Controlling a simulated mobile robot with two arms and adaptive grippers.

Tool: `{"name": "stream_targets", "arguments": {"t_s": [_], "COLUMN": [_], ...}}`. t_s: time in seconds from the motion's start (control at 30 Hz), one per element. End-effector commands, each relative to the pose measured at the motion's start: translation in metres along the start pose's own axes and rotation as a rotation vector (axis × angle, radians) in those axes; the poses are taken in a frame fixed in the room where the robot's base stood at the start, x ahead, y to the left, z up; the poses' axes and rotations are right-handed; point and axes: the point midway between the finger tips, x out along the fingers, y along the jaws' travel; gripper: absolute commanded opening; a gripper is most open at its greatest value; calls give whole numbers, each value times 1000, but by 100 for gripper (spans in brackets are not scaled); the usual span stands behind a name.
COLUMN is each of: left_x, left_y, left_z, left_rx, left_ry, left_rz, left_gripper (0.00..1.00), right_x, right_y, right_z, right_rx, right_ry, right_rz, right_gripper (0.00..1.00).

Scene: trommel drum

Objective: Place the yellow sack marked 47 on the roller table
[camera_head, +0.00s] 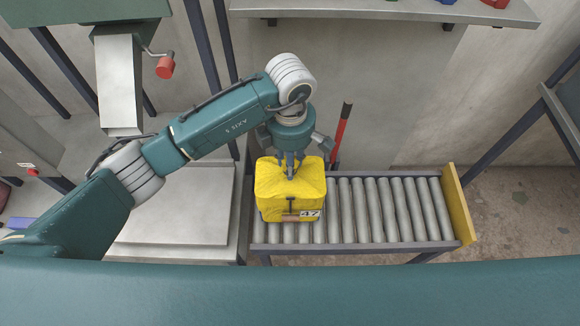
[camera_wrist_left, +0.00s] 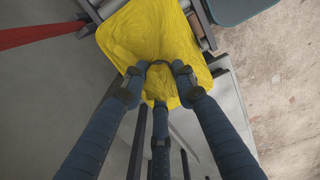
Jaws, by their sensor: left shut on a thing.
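The yellow sack (camera_head: 275,188), marked 47 on its front, is upright over the left end of the roller table (camera_head: 385,208). I cannot tell whether its underside touches the rollers. My left gripper (camera_head: 290,170) comes down from above and is shut on the top of the sack. In the left wrist view the fingers (camera_wrist_left: 160,85) close around a bunched part of the yellow sack (camera_wrist_left: 150,35). The sack hides the rollers beneath it. My right gripper is not in view.
A yellow end plate (camera_head: 459,206) closes the table's right end, and the rollers to the right of the sack are bare. A red-handled tool (camera_head: 342,130) stands behind the table. A shelf (camera_head: 390,10) hangs above. A pale flat platform (camera_head: 175,205) lies to the left.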

Motion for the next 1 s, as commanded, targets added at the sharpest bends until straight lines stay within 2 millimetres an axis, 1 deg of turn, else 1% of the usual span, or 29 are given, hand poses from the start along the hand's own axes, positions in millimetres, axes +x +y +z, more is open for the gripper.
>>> {"name": "stream_targets", "arguments": {"t_s": [0.1, 0.23, 0.47, 0.6, 0.63, 0.7, 1.0], "left_x": [15, 31, 33, 37, 37, 36, 35], "left_y": [-1, -1, 0, 0, 0, 0, 0], "left_z": [0, 0, 1, 0, 0, 0, 0], "left_rx": [0, 1, 2, 2, 1, 1, 1], "left_ry": [0, 0, -1, -1, 1, 1, 1], "left_rz": [-4, -1, 2, 2, 0, -1, -1], "left_gripper": [0, 0, 0, 0, 34, 47, 47], "right_x": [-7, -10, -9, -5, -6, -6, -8], "right_y": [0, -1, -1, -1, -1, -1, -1], "right_z": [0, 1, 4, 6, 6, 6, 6], "right_rx": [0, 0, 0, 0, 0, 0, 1], "right_ry": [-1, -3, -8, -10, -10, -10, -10], "right_rz": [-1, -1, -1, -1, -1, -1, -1], "right_gripper": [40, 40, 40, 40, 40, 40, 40]}}
